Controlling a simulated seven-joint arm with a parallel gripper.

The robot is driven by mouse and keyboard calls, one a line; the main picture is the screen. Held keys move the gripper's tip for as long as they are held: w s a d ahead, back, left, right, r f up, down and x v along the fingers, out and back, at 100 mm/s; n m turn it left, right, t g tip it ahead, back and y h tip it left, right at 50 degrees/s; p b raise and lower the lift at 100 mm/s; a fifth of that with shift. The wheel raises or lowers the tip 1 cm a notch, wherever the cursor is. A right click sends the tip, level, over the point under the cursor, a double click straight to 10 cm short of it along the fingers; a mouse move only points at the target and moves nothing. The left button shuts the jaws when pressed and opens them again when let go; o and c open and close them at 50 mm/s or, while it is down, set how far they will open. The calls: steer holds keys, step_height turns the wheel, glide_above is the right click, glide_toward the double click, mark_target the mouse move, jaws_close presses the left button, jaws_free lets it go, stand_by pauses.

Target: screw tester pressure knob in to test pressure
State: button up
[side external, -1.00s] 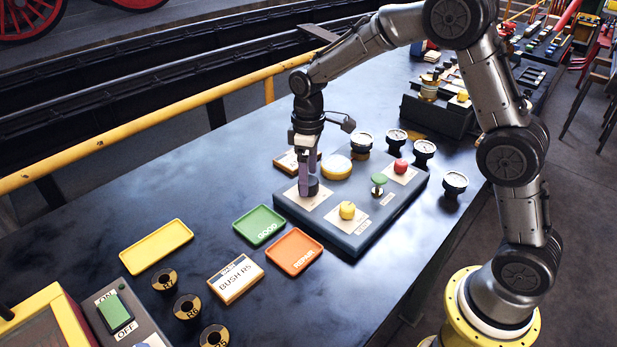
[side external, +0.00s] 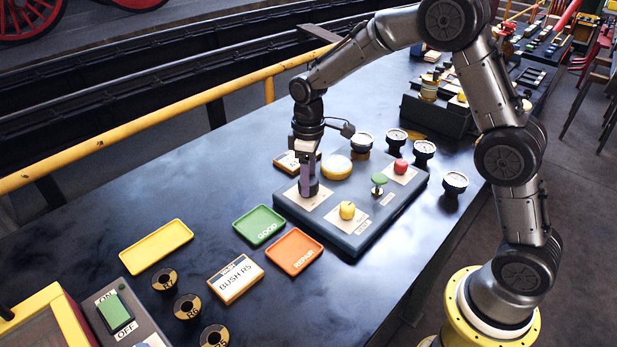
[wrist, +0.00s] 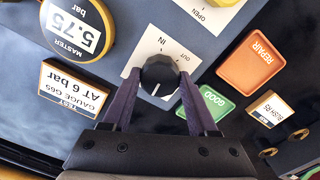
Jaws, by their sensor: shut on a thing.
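The black pressure knob (wrist: 160,76) stands on a white plate marked IN and OUT, on the grey tester box (side external: 360,240). Its white pointer line faces toward the gripper side in the wrist view. My gripper (wrist: 159,80) is shut on the knob, one purple finger at each side. In the side view my gripper (side external: 308,190) points down at the box's left end and mostly hides the knob. The round yellow master display (wrist: 75,28) reads 5.75 bar. A test card (wrist: 75,90) reads "TEST GAUGE G65 AT 6 bar".
The box also carries a yellow knob (side external: 347,210), a green knob (side external: 379,180) and a red knob (side external: 400,166). Several gauges (side external: 455,183) stand behind and right of it. Green GOOD (side external: 259,224) and orange REPAIR (side external: 294,251) trays lie to the left.

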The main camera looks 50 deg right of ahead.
steer(key=shift+m, duration=0.7)
steer(key=o, duration=1.4)
steer(key=shift+c, duration=0.2)
step_height(320, 180, up, 14)
